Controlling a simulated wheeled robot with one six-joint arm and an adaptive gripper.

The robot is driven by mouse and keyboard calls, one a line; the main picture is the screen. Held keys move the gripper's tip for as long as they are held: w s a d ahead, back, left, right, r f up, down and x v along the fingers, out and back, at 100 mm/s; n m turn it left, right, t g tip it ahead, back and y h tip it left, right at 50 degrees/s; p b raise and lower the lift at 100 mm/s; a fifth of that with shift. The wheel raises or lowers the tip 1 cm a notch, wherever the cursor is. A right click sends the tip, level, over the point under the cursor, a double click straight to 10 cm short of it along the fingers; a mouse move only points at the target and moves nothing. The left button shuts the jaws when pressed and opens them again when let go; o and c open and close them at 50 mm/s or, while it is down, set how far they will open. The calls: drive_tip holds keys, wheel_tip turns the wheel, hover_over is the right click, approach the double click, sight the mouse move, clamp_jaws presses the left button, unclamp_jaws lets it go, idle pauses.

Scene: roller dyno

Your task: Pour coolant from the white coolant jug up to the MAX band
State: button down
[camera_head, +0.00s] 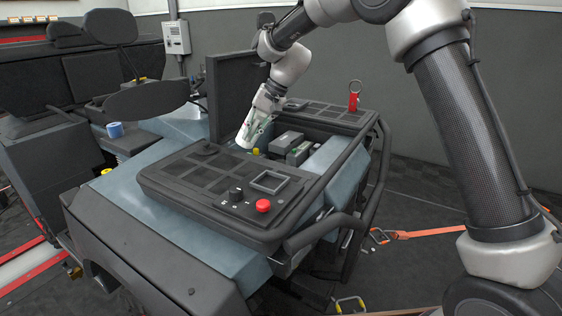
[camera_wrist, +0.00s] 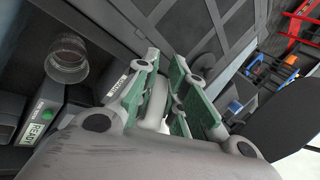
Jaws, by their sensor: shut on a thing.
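My gripper (camera_head: 254,124) reaches down over the open bay of the vehicle in the head view. It is shut on the white coolant jug (camera_head: 243,138), which looks small, pale and tilted there. In the wrist view the green-padded fingers (camera_wrist: 162,97) close on a white part of the jug (camera_wrist: 155,101). Most of the jug is hidden by my gripper. A clear, ribbed round vessel (camera_wrist: 67,60) shows left of the fingers; I cannot tell whether it is the coolant container. The MAX band and any liquid level cannot be made out.
A red tag (camera_head: 353,101) stands on the far panel, and a blue roll (camera_head: 116,130) sits at left. A READY box (camera_wrist: 40,122) is close by.

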drive_tip(key=y, duration=0.2)
drive_tip(key=d+f+y, duration=0.1)
drive_tip(key=y, duration=0.4)
drive_tip(key=shift+d+f+t, duration=0.3)
drive_tip(key=shift+d, duration=0.05)
drive_tip(key=shift+d+f+y+b, duration=0.1)
drive_tip(key=shift+f+y+b, duration=0.2)
drive_tip(key=shift+y, duration=0.5)
drive_tip(key=shift+d+f+y, duration=0.2)
drive_tip(key=shift+d+y, duration=0.05)
drive_tip(key=shift+y, duration=0.25)
drive_tip(key=shift+s+a+b, duration=0.15)
drive_tip(key=shift+a+b, duration=0.1)
drive_tip(key=shift+b, duration=0.05)
drive_tip(key=shift+a, duration=0.15)
drive_tip(key=shift+a+f+y+b, duration=0.15)
drive_tip(key=shift+a+y+b, duration=0.15)
drive_tip(key=shift+y, duration=0.1)
idle(0.5)
